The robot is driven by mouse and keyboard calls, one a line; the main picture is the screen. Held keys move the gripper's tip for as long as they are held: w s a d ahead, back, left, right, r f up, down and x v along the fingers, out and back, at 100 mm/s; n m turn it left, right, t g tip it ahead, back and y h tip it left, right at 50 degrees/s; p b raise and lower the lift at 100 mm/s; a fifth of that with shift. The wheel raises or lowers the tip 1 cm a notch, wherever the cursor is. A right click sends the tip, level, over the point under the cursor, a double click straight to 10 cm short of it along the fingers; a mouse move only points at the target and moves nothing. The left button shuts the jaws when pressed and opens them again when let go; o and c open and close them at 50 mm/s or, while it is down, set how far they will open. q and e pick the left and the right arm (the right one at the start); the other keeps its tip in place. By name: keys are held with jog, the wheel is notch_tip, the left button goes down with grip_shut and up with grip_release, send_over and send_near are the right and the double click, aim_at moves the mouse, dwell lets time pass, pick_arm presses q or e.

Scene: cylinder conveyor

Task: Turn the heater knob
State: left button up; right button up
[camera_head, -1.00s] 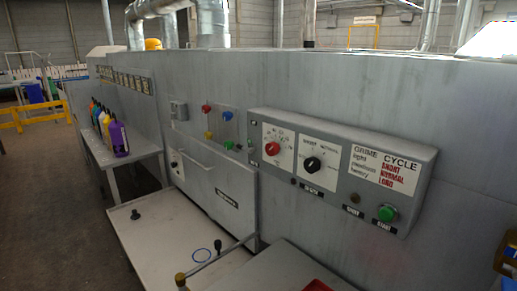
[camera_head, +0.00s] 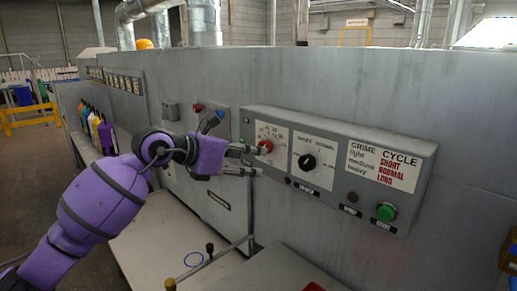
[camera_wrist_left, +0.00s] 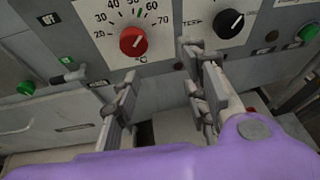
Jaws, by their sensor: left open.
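The heater knob (camera_head: 265,147) is red and sits on a white dial plate on the grey control box. My left gripper (camera_head: 257,162) is open and empty in front of the box, close to the knob. In the left wrist view its two fingers (camera_wrist_left: 158,62) are spread wide, with the knob beyond and above the gap, not between them. My right gripper is not in view.
A black knob (camera_head: 307,161) sits to the right of the red one. A green button (camera_head: 386,211) is at the box's lower right. Colored bottles (camera_head: 97,129) stand on a side shelf at left. A pale tabletop (camera_head: 150,250) lies below.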

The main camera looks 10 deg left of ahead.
aim_at(266, 143)
pick_arm(q)
notch_tip(266, 143, up, 3)
jog(key=w+a+y, duration=0.1)
jog(key=a, duration=0.1)
jog(key=w+x, duration=0.1)
jog(key=x, duration=0.6)
jog(key=shift+w+a+r+t, duration=0.2)
jog(key=shift+a+r+t, duration=0.05)
jog(key=shift+t, duration=0.15)
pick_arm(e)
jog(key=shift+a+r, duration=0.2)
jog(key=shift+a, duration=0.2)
